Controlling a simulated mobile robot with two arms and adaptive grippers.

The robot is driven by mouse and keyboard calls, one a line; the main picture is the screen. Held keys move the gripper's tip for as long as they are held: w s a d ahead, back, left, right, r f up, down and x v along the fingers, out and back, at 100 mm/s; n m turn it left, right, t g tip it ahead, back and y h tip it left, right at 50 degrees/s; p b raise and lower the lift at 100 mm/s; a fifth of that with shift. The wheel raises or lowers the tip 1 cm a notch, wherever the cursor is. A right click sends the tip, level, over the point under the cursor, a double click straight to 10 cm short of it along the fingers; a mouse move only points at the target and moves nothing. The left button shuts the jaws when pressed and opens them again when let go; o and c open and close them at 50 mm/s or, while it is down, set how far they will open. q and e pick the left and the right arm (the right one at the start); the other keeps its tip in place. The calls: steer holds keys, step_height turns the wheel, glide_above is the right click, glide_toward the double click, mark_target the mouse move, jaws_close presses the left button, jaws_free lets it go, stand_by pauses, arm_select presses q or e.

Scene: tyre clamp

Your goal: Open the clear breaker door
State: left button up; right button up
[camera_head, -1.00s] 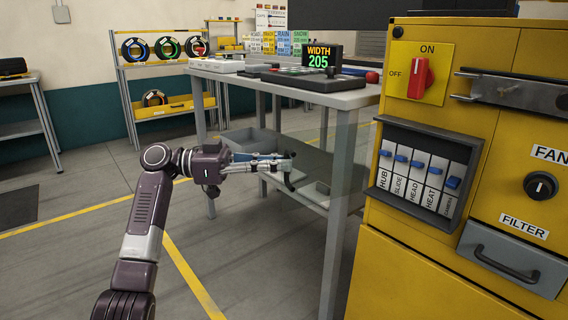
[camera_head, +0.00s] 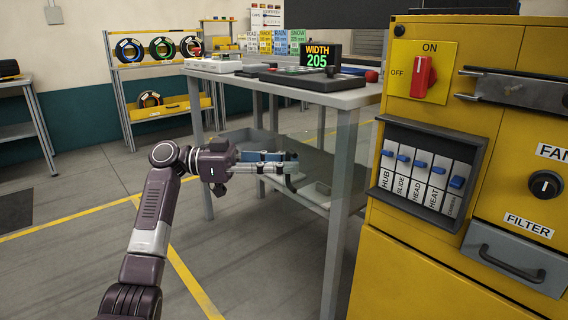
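The breaker panel (camera_head: 425,175) is on the yellow cabinet, with several blue switches in a dark frame. The clear breaker door (camera_head: 350,160) shows as a faint see-through sheet swung out to the left of the panel, and the switches are uncovered. My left gripper (camera_head: 288,166) is at the far left edge of this sheet, by a small dark piece. Its fingers lie close together, but I cannot tell whether they grip the edge. My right gripper is not in view.
The yellow cabinet also has a red ON/OFF switch (camera_head: 423,77), a metal bar (camera_head: 515,92), a FAN knob (camera_head: 545,184) and a FILTER drawer (camera_head: 512,262). A grey workbench (camera_head: 347,98) stands behind the door and gripper. Floor at the left is free.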

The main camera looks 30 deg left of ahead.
arm_select(q)
steer(key=shift+s+a, duration=0.15)
steer(key=shift+a, duration=0.05)
steer(key=v, duration=1.1)
steer(key=shift+a, duration=0.4)
steer(key=shift+s, duration=0.1)
